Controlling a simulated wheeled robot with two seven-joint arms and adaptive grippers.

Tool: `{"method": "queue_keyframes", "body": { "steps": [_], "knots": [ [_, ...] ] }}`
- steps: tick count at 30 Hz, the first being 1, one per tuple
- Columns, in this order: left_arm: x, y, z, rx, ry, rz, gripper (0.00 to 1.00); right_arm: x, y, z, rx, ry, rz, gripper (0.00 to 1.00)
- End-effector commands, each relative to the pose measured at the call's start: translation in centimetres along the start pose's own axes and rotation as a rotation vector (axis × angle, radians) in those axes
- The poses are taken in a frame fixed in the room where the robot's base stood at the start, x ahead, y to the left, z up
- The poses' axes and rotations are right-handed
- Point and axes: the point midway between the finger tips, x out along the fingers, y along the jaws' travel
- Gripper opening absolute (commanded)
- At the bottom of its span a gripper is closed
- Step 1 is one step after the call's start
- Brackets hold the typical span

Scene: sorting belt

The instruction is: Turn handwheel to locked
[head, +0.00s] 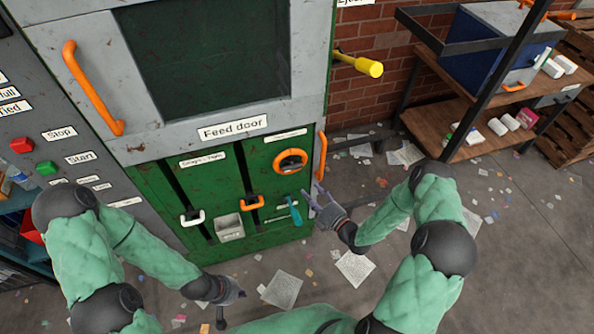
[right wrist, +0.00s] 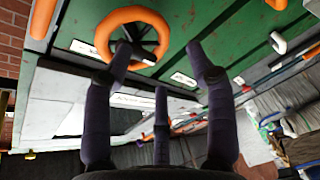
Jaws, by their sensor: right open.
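The handwheel (head: 291,161) is a small orange ring with a dark hub on the green machine front, below and right of the "Feed door" label. It also shows at the upper left of the right wrist view (right wrist: 104,30), where one finger overlaps its rim. A small label sits above it, too small to read. My right gripper (head: 318,192) is open and empty, below and to the right of the handwheel; its spread fingers show in the right wrist view (right wrist: 160,68). I cannot tell whether a finger touches the rim. My left gripper (head: 232,293) hangs low, away from the machine; its fingers are unclear.
An orange vertical handle (head: 321,156) stands just right of the handwheel. A yellow-ended lever (head: 366,66) sticks out above right. Paper scraps litter the floor.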

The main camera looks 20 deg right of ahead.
Motion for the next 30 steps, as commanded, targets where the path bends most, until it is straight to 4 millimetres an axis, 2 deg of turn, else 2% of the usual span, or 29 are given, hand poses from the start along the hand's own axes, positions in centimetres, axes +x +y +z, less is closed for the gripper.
{"method": "queue_keyframes", "body": {
  "steps": [4, 8, 11, 14, 24, 30],
  "knots": [
    [0.1, 0.0, 0.0, 0.001, -0.001, 0.000, 0.00, -1.3, 2.2, 0.3, -0.230, 0.037, 0.147, 0.57],
    [0.1, 0.0, 0.0, 0.001, -0.001, 0.000, 0.00, -1.9, 3.1, 0.2, -0.324, 0.051, 0.208, 0.57],
    [0.2, 0.0, 0.0, 0.001, -0.001, 0.000, 0.00, -1.6, 3.4, 0.1, -0.344, 0.054, 0.222, 0.57],
    [0.2, -0.1, 0.0, 0.001, -0.001, 0.000, 0.00, -0.5, 3.6, -0.1, -0.345, 0.056, 0.222, 0.57],
    [0.6, -0.2, 0.0, 0.000, 0.000, 0.000, 0.00, 5.3, 4.7, -0.6, -0.343, 0.057, 0.220, 0.57],
    [0.7, -0.2, 0.0, 0.000, 0.000, 0.000, 0.00, 7.6, 5.2, -0.8, -0.341, 0.054, 0.219, 0.57]
  ]
}}
